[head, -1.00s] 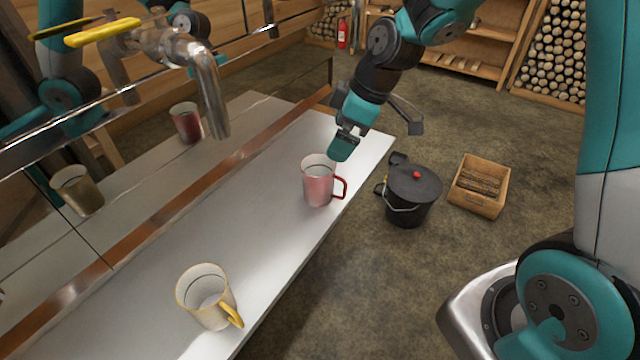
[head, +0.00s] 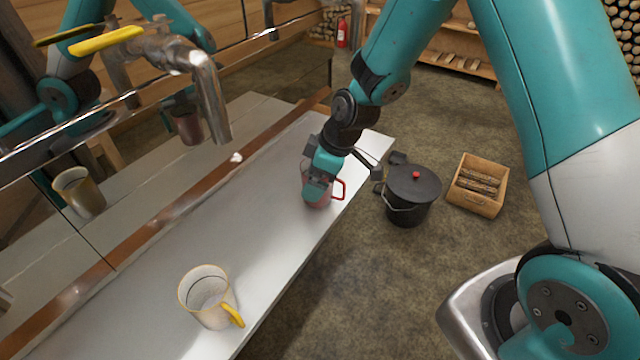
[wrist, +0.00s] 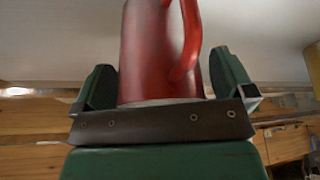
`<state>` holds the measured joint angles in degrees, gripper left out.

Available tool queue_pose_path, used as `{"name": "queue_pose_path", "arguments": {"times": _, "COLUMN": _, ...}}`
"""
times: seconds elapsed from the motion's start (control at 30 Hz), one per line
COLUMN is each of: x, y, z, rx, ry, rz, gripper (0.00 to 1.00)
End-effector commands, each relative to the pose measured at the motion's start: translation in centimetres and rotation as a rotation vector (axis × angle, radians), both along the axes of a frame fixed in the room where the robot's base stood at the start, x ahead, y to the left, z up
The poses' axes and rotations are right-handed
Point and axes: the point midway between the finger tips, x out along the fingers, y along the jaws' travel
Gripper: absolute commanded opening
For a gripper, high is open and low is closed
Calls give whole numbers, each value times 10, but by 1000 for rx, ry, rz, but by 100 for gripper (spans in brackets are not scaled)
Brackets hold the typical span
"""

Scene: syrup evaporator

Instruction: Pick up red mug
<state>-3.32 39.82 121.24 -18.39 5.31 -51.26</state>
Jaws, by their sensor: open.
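The red mug (head: 323,198) stands upright on the pale metal shelf (head: 262,213) in the head view, partly hidden behind my gripper (head: 318,183). Its red handle (head: 339,188) points right. In the wrist view the red mug (wrist: 158,50) sits between the two fingers of my gripper (wrist: 163,88), with its handle on the right. The gripper is open, with one finger on each side of the mug. I cannot tell whether either finger touches it.
A cream mug with a yellow handle (head: 207,297) stands nearer on the shelf. A metal tap (head: 208,95) hangs above the left side. A black lidded pot (head: 412,193) and a wooden crate of logs (head: 478,185) stand on the floor to the right.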

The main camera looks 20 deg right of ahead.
Motion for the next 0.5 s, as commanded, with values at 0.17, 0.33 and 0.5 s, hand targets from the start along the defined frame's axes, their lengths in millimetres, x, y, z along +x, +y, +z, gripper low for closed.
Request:
{"name": "queue_pose_path", "arguments": {"times": 0.17, "x": 0, "y": 0, "z": 0, "rx": 0, "ry": 0, "rz": 0, "gripper": 79}}
{"name": "queue_pose_path", "arguments": {"times": 0.33, "x": 0, "y": 0, "z": 0, "rx": 0, "ry": 0, "rz": 0, "gripper": 47}}
{"name": "queue_pose_path", "arguments": {"times": 0.5, "x": 0, "y": 0, "z": 1, "rx": 0, "ry": 0, "rz": 0, "gripper": 47}}
